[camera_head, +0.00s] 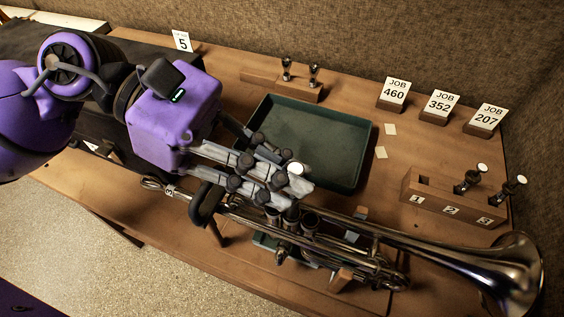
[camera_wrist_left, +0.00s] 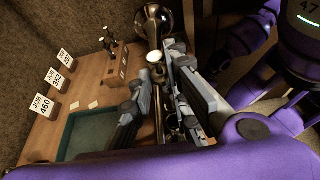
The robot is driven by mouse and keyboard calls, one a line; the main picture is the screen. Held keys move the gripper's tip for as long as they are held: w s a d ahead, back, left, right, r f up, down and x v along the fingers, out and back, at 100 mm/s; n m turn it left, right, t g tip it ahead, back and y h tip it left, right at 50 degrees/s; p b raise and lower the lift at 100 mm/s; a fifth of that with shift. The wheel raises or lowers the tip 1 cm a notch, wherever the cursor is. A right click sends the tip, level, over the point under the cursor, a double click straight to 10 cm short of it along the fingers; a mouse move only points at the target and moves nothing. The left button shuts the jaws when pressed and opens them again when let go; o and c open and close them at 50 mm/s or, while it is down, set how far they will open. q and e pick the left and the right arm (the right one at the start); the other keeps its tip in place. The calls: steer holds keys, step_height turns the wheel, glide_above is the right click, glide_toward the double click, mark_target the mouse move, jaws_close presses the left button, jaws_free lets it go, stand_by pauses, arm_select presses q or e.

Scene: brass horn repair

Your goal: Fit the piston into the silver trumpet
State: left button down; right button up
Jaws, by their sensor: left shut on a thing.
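The silver trumpet (camera_head: 370,232) lies across the front of the bench, its bell at the right end and its valve casings (camera_head: 310,222) below my left gripper. My left gripper (camera_head: 290,180) is shut on the piston, whose pale round top (camera_head: 296,168) shows at the fingertips. The fingers hide most of the piston's body. The piston top also shows in the left wrist view (camera_wrist_left: 154,57), between the two fingers, with the trumpet beyond. I cannot tell whether the piston's lower end touches a casing. My right gripper is not in view.
A numbered wooden block (camera_head: 452,208) at the right holds two pistons at 2 and 3; slot 1 is empty. A green tray (camera_head: 355,150) lies behind the gripper. Job cards (camera_head: 394,90) and a small wooden stand (camera_head: 262,80) with two upright parts are at the back.

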arm_select(q)
steer(key=shift+f+b, duration=1.25)
steer(key=shift+f, duration=0.6)
steer(key=c, duration=1.6)
jaws_free()
steer(key=v, duration=1.2)
